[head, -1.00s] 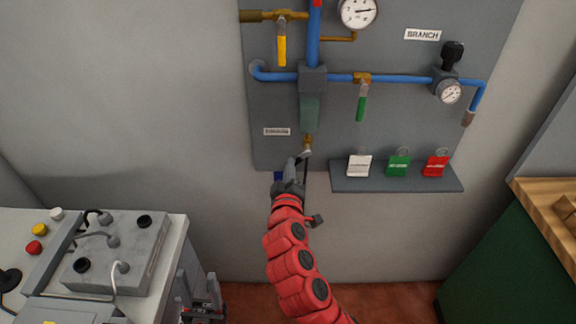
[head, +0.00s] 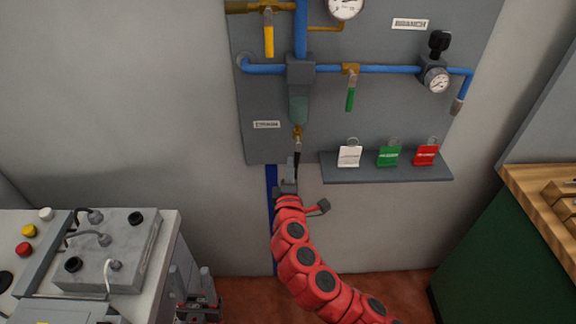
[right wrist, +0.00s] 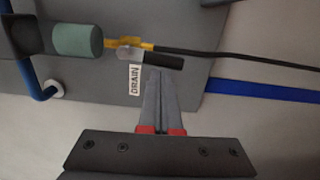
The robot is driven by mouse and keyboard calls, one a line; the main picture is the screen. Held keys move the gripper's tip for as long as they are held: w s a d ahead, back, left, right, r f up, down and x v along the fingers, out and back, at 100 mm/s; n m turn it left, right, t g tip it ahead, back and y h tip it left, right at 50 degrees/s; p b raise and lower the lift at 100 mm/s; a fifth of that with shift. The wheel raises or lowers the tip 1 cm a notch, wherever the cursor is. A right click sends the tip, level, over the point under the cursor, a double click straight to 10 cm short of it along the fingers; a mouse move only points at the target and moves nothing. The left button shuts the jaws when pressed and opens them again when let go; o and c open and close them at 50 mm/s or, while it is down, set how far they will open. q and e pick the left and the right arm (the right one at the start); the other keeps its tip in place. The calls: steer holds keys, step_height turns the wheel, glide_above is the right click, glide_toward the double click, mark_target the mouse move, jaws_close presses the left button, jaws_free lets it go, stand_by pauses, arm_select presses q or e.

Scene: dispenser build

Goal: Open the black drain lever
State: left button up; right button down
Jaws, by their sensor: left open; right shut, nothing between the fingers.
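The black drain lever (right wrist: 158,58) shows in the right wrist view, beside the brass drain valve (right wrist: 140,44). It lies nearly along the line of the valve and the thin black hose, slightly angled from it. The DRAIN label (right wrist: 134,80) is close by. My right gripper (right wrist: 161,74) is shut and empty, its fingertips right beside the lever; I cannot tell whether they touch. In the head view my right gripper (head: 291,168) is just below the brass valve (head: 297,132), and lever and hose are hard to separate. My left gripper (head: 194,285) is open and low, away from the board.
A shelf (head: 390,173) with white, green and red tags is right of the drain. A green filter bowl (head: 299,106) hangs above the valve. A blue strip (head: 271,210) runs down the wall. A bench (head: 165,240) stands left, a wooden-topped cabinet (head: 540,200) right.

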steer(key=shift+d, duration=0.15)
stand_by(0.5)
steer(key=s, duration=1.7)
steer(key=shift+s+a, duration=0.2)
steer(key=shift+a, duration=0.25)
